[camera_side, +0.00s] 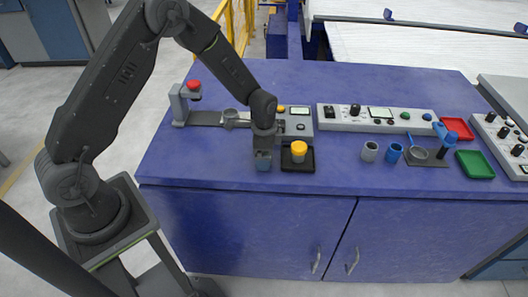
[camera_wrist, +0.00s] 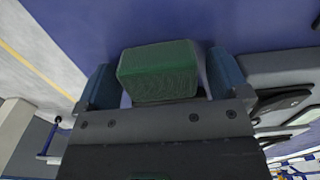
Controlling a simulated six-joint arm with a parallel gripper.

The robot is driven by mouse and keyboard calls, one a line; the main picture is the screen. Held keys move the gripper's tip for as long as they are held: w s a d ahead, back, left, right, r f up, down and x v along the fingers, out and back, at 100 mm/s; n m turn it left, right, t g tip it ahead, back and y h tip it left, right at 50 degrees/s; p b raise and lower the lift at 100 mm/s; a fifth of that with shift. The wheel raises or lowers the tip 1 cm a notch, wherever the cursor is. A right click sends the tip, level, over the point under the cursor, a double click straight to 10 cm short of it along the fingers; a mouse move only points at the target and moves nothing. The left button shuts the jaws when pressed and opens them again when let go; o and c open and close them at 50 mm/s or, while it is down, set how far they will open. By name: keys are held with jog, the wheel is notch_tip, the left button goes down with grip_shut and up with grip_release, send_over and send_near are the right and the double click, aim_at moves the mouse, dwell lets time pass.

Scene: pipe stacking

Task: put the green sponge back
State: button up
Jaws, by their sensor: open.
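The green sponge (camera_wrist: 160,75) is a block seen between the two blue fingers of my gripper (camera_wrist: 162,66) in the wrist view. The fingers stand open, one on each side of it; I cannot tell whether either touches it. In the side view my gripper (camera_side: 263,162) points down near the front edge of the blue table, and the sponge cannot be made out there. A green tray (camera_side: 475,165) and a red tray (camera_side: 457,129) lie at the right of the table.
A round yellow-topped piece (camera_side: 299,148) sits on a black tray (camera_side: 298,166) just right of my gripper. A grey pipe (camera_side: 369,152) and a blue pipe (camera_side: 393,154) stand further right. A control panel (camera_side: 375,119) lies behind. The front left of the table is clear.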

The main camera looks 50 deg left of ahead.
notch_tip(320, 180, up, 12)
jog(key=s+d+r+n+t, duration=0.2)
jog(key=s+r+n+t, duration=0.15)
jog(key=s+r, duration=0.75)
jog(key=s+r+n+t, duration=0.2)
jog(key=s+r+n, duration=0.3)
jog(key=s, duration=0.7)
jog(key=shift+s+d+r, duration=0.3)
jog(key=shift+d+r, duration=0.05)
jog(key=shift+r, duration=0.4)
jog(key=shift+n, duration=0.25)
